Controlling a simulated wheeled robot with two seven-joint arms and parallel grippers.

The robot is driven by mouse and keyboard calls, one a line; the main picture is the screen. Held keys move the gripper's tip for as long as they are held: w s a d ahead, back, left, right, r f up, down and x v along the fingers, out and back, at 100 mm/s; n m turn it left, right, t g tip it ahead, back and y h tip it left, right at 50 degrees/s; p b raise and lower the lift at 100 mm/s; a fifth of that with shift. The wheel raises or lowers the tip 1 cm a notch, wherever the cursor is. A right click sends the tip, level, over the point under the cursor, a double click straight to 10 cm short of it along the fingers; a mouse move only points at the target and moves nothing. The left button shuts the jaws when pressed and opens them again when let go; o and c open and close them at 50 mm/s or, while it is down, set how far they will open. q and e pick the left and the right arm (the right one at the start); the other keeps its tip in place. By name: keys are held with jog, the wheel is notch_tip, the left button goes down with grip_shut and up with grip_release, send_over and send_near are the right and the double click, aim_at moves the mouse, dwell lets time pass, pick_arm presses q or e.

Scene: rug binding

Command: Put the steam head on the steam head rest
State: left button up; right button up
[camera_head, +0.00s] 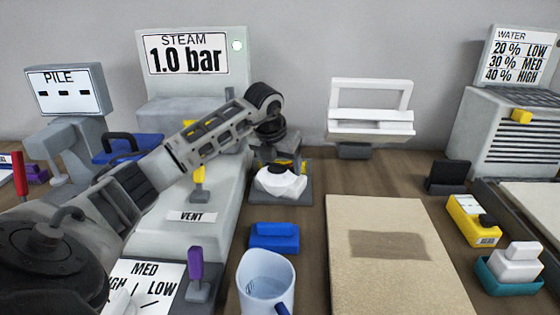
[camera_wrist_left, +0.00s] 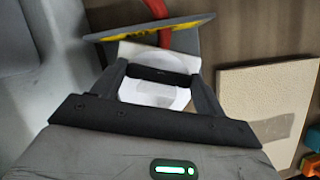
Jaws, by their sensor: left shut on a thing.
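The steam head (camera_head: 280,182) is a white, rounded piece at the centre of the head view. It also shows as a white shape with a dark bar across it in the left wrist view (camera_wrist_left: 150,94). My left gripper (camera_head: 275,163) is shut on it from above; its fingers are partly hidden in the head view. The steam head rest (camera_head: 297,198), a dark grey plate with a yellow-marked back part, is directly beneath and behind the head. I cannot tell whether the head touches the plate. My right gripper is out of view.
The steam machine (camera_head: 190,110) stands to the left, close to my arm. A blue block (camera_head: 274,236) and a pale mug (camera_head: 265,275) are in front of the rest. A beige rug piece (camera_head: 395,285) lies to the right. A white rack (camera_head: 370,120) stands behind.

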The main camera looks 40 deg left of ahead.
pick_arm(q)
jog(key=o, duration=0.9)
jog(key=shift+o, duration=0.2)
jog(key=v, duration=1.2)
